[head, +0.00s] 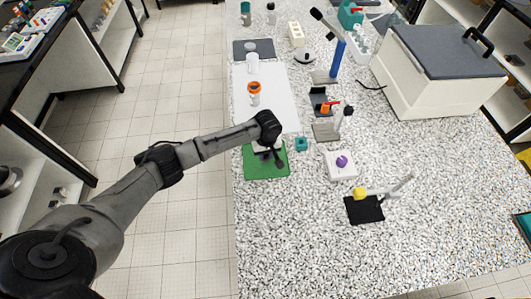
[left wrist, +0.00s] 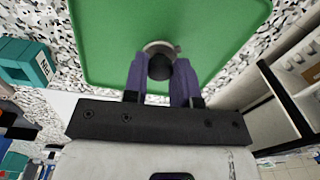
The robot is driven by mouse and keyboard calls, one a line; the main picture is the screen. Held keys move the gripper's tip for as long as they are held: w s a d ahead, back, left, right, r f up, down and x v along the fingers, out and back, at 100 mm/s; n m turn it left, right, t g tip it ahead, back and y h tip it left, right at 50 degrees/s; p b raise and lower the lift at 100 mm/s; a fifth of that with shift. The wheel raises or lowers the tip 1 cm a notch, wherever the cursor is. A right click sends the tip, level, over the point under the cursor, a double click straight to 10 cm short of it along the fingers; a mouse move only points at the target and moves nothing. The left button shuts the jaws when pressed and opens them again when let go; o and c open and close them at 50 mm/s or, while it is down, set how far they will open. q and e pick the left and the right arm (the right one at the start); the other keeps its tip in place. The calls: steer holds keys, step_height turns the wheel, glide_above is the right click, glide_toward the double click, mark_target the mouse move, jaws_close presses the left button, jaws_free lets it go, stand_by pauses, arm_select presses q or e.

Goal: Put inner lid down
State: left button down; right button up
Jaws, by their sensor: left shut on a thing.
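My left gripper (head: 268,155) reaches in from the left and points down over the green mat (head: 278,173). In the left wrist view its two purple fingers (left wrist: 160,76) are shut on the dark round knob of the inner lid (left wrist: 161,47). A pale, metallic rim shows around the knob. The green mat also fills the top of the left wrist view (left wrist: 215,35). I cannot tell whether the lid touches the mat or hangs just above it. In the head view the gripper mostly hides the lid. My right gripper is not in view.
A teal block (head: 301,144) stands just right of the mat. A white piece with a purple knob (head: 341,162) and a black pad (head: 372,211) with a yellow-capped item lie farther right. A large white box (head: 440,80) stands behind. The front of the speckled counter is clear.

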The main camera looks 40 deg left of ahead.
arm_select(q)
steer(key=c, duration=0.9)
jaws_free()
steer(key=shift+f, duration=0.1)
